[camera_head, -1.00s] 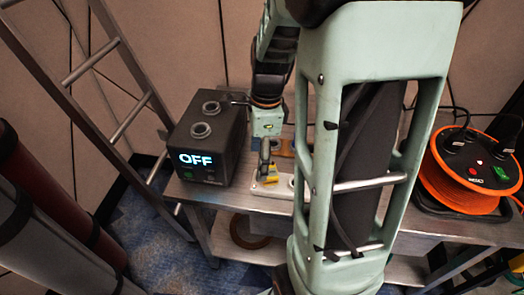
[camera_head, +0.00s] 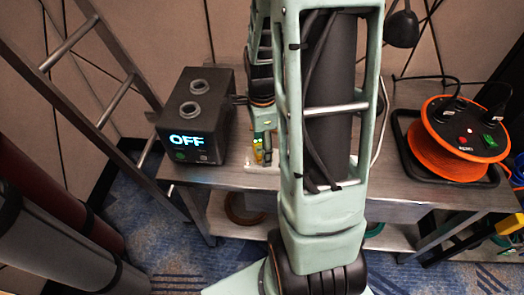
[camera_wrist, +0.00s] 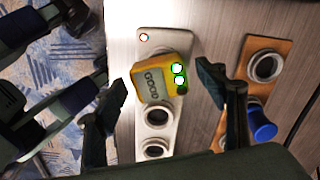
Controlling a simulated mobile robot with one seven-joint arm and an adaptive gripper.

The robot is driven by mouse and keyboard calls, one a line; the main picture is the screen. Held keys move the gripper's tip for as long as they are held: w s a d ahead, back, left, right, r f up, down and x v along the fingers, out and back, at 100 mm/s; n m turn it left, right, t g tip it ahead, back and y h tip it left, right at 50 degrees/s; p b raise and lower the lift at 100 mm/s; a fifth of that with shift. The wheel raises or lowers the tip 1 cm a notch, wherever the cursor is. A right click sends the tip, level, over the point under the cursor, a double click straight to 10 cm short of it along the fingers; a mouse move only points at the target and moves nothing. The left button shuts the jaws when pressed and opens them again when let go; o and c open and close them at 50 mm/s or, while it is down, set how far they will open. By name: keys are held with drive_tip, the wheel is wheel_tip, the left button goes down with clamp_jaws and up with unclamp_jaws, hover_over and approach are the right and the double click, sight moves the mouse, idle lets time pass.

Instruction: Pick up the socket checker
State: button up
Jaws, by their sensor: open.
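The socket checker (camera_wrist: 160,80) is a small yellow block with a grey display reading "GOOD" and green lights. It sits on the white socket strip (camera_wrist: 152,42), which has bare round sockets below it in the wrist view. In the head view, the checker (camera_head: 258,155) is small and partly hidden by my arm. My gripper (camera_wrist: 162,86) is open, with one finger on each side of the checker. In the wrist view, gaps show between the fingers and the checker, and nothing is held.
An orange-brown socket plate (camera_wrist: 230,118) with a blue plug (camera_wrist: 262,124) lies to the right in the wrist view. On the metal bench (camera_head: 405,190) stand a black box (camera_head: 215,115) reading "OFF" and an orange cable reel (camera_head: 440,155). A ladder (camera_head: 105,65) stands left.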

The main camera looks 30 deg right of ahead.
drive_tip(key=shift+f, duration=0.55)
drive_tip(key=c, duration=1.5)
drive_tip(key=shift+r, duration=0.1)
